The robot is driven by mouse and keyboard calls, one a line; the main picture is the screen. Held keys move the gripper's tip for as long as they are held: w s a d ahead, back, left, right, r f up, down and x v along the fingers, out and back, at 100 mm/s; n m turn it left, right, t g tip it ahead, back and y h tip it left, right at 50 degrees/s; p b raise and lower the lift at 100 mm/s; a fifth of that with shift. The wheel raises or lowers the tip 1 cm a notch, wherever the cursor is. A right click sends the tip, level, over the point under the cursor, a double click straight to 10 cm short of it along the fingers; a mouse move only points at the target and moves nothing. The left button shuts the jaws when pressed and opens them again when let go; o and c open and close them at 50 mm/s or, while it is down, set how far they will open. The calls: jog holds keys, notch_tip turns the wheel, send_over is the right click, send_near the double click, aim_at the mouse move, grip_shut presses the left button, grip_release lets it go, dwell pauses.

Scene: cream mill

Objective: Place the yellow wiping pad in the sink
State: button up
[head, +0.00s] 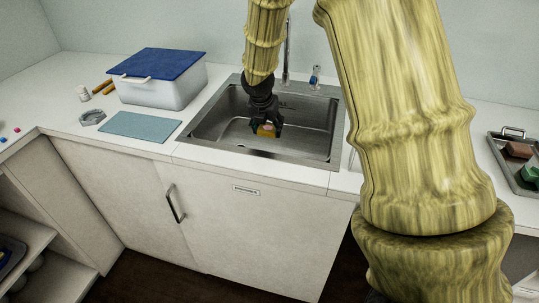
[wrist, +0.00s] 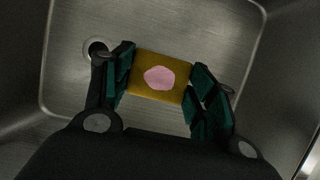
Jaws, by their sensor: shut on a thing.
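The yellow wiping pad (wrist: 143,82) is held between the fingers of my gripper (wrist: 160,88) in the wrist view. It has a pink patch on its face. In the head view my gripper (head: 264,124) reaches down inside the steel sink (head: 209,126), and the pad (head: 266,131) shows at its fingertips. The sink floor (wrist: 75,50) and the drain hole (wrist: 95,48) lie beyond the pad in the wrist view. I cannot tell whether the pad touches the sink floor.
A faucet (head: 286,50) and a small bottle (head: 315,75) stand behind the sink. A clear bin with a blue lid (head: 158,62) and a teal mat (head: 140,126) lie left. A tray (head: 500,150) with blocks sits at far right.

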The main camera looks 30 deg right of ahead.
aim_at(263, 131)
jog(key=shift+f, duration=4.9)
jog(key=shift+f, duration=0.15)
jog(key=o, duration=0.7)
jog(key=shift+v, duration=6.15)
jog(key=shift+d, duration=0.1)
